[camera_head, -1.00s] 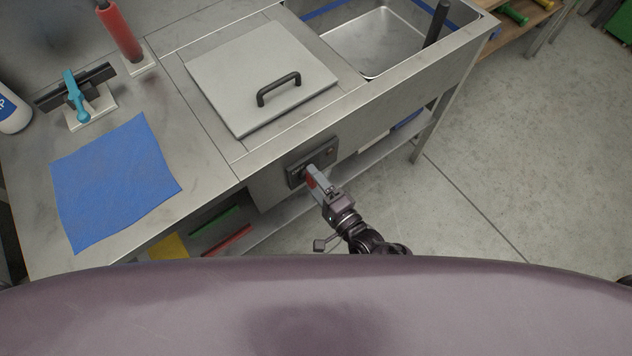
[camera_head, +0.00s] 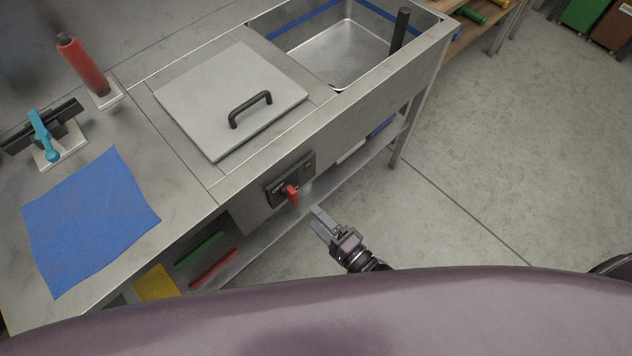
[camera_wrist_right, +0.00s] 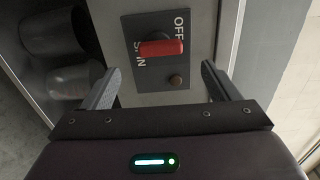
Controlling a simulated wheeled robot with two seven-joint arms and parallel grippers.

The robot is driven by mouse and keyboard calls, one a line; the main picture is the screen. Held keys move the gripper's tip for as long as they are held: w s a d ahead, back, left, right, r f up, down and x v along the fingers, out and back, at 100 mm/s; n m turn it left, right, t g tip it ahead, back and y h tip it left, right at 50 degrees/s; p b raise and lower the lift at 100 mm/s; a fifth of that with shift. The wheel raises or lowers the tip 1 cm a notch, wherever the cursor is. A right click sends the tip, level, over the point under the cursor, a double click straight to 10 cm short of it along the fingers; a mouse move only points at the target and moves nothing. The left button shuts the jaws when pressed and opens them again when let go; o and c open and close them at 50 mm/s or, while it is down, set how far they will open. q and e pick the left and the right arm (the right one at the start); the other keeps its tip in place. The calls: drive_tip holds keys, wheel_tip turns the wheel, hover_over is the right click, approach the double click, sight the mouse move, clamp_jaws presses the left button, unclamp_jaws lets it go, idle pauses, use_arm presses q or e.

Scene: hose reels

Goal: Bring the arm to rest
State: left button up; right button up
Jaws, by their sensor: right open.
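My right gripper (camera_head: 319,221) is open and empty in the head view, in front of the steel bench and apart from it. In the right wrist view its two fingers (camera_wrist_right: 160,88) stand wide apart with nothing between them. Beyond them is a dark switch panel (camera_wrist_right: 157,58) marked OFF and, partly hidden, another word. Its red switch handle (camera_wrist_right: 162,48) lies sideways in that view. In the head view the red handle (camera_head: 291,195) sticks out from the panel on the bench front, left of and above my gripper. My left gripper is not in view.
A lower shelf (camera_head: 262,257) runs beneath. Open floor (camera_head: 500,160) lies to the right.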

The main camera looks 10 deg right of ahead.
drive_tip(key=s+d+f+n+g+h, duration=0.2)
drive_tip(key=s+d+f+n+g, duration=0.15)
drive_tip(key=f, duration=0.75)
drive_tip(key=s+d+f+n+g+h, duration=0.2)
drive_tip(key=s+f+n+g+h, duration=0.15)
drive_tip(key=f, duration=0.65)
drive_tip(key=s+d+f+n+g+h, duration=0.2)
drive_tip(key=s+d+f, duration=0.4)
drive_tip(key=s, duration=0.3)
drive_tip(key=s+d+f+n+g+h, duration=0.3)
drive_tip(key=s+d+f, duration=0.3)
drive_tip(key=s, duration=0.3)
drive_tip(key=shift+s+d+f+n+g, duration=0.3)
drive_tip(key=shift+f+n+g, duration=0.2)
drive_tip(key=shift+n+g, duration=0.3)
drive_tip(key=shift+w, duration=0.1)
drive_tip(key=shift+c, duration=0.4)
